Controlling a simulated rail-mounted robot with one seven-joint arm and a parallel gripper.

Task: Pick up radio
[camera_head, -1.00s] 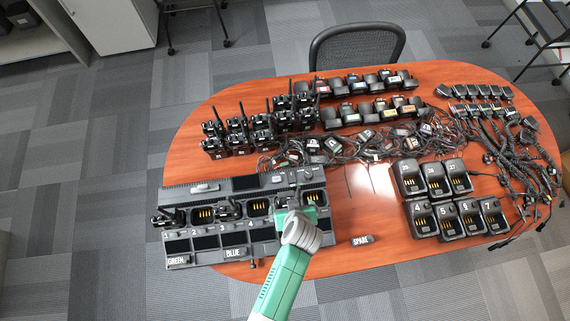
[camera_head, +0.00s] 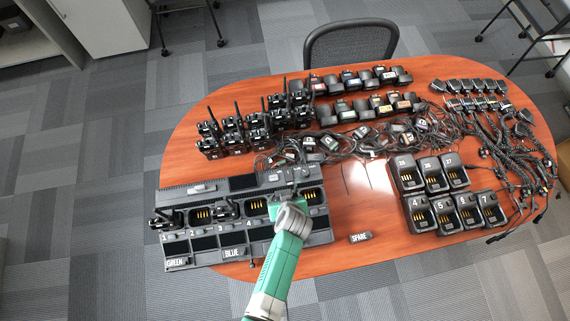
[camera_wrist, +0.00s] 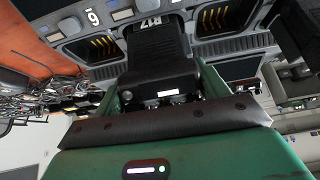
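A black radio marked R17 (camera_wrist: 158,60) sits in the charger between two empty slots in the wrist view. Green parts of my gripper (camera_wrist: 160,100) flank it on both sides, and the wrist view does not show whether they touch it. In the head view my gripper (camera_head: 293,197) is over the right part of the long multi-slot charger (camera_head: 205,262) and hides that radio. Other radios stand in charger slot 1 (camera_head: 166,219) and slot 3 (camera_head: 227,210). More radios with antennas (camera_head: 232,132) stand behind the charger.
Tangled cables with small devices (camera_head: 345,148) lie close behind the charger. Single chargers (camera_head: 447,222) and coiled-cord microphones (camera_head: 470,95) fill the right side. A SPARE label (camera_head: 360,237) lies near the front edge, with bare table (camera_head: 352,208) behind it. An office chair (camera_head: 350,40) stands behind.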

